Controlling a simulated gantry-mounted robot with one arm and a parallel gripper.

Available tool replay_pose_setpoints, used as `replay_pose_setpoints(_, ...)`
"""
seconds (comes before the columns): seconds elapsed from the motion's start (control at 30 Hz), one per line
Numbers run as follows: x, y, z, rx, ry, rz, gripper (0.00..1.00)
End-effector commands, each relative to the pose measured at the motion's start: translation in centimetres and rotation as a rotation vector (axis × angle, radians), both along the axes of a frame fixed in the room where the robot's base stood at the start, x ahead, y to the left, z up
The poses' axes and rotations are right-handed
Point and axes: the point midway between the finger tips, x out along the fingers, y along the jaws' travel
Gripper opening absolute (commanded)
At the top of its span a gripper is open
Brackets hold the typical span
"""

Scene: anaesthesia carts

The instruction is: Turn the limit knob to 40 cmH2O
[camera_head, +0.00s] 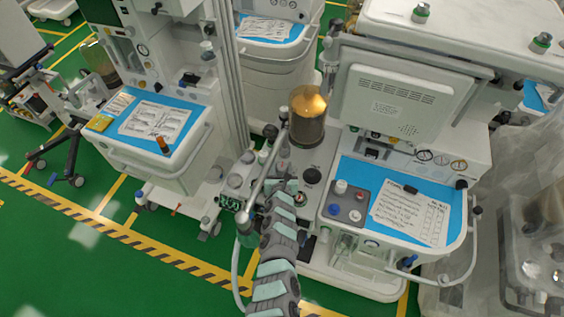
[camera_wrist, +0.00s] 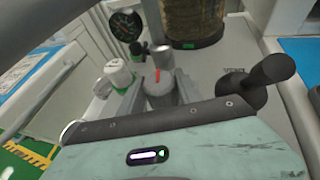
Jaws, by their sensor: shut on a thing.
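The limit knob (camera_wrist: 160,92) is a grey cylinder with a red mark on its top side, near the centre of the wrist view. The fingers of my gripper (camera_wrist: 158,95) lie on either side of it and are shut on it. Its lower part is hidden by my gripper housing. No scale around the knob can be read, so I cannot tell its setting. In the head view my arm reaches up to the central cart below the amber canister, and the knob and fingertips cannot be made out there.
The canister (camera_head: 307,118) stands just behind, also at the top of the wrist view (camera_wrist: 194,22). A black lever knob (camera_wrist: 270,72) is right of my gripper, and a white fitting (camera_wrist: 118,72) is left. A curved metal pipe (camera_head: 262,165) runs close beside my arm.

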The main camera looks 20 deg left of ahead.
Motion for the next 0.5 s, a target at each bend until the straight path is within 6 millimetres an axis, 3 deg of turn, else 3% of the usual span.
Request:
replay_pose_setpoints(0.33, 0.16, 0.08, 0.43, 0.002, -0.009, -0.008, 0.01)
replay_pose_setpoints(0.37, 0.16, 0.09, 0.44, 0.001, -0.009, -0.008, 0.42)
replay_pose_setpoints(0.5, 0.11, 0.05, 0.35, 0.000, -0.007, -0.008, 0.53)
